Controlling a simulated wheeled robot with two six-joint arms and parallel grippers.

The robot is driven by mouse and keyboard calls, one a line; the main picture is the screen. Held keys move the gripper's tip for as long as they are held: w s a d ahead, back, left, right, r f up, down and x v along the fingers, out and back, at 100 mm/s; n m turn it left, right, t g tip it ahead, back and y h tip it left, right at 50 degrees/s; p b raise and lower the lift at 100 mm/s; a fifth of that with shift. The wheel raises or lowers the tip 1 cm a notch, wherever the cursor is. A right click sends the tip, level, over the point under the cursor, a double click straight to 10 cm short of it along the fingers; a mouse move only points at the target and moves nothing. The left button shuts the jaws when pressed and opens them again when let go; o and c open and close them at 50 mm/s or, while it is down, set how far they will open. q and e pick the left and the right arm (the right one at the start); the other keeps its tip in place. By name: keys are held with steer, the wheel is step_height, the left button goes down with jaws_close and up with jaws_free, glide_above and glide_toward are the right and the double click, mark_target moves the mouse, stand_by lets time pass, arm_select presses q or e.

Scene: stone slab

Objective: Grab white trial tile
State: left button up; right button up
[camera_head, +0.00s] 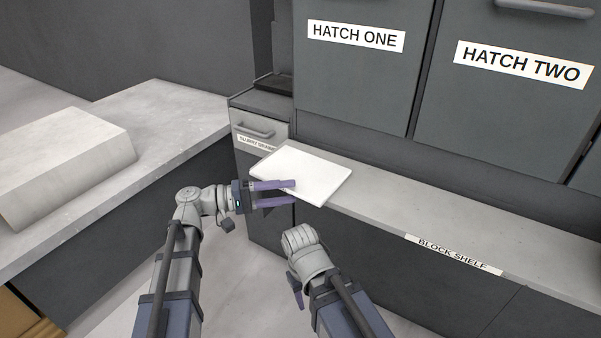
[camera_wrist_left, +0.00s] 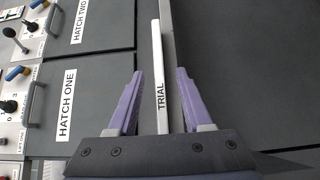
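The white tile (camera_head: 310,172) lies flat on the block shelf at its left end, its near edge reaching past the shelf front. In the left wrist view the tile (camera_wrist_left: 158,75) shows edge-on with the word TRIAL on it. My left gripper (camera_head: 293,191) is open at the tile's near left edge. Its purple fingers (camera_wrist_left: 160,72) stand on both sides of the tile's edge, with gaps visible between fingers and tile. My right gripper (camera_head: 297,298) is mostly hidden behind its own wrist; only a bit of purple shows low in the head view.
The block shelf (camera_head: 400,195) runs right beneath cabinets marked HATCH ONE (camera_head: 355,85) and HATCH TWO (camera_head: 515,110). A slurry drawer (camera_head: 258,125) stands left of the tile. A pale stone block (camera_head: 70,150) rests on the left counter (camera_head: 165,115). The shelf right of the tile is clear.

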arm_select(q)
jaws_close()
stand_by(1.3)
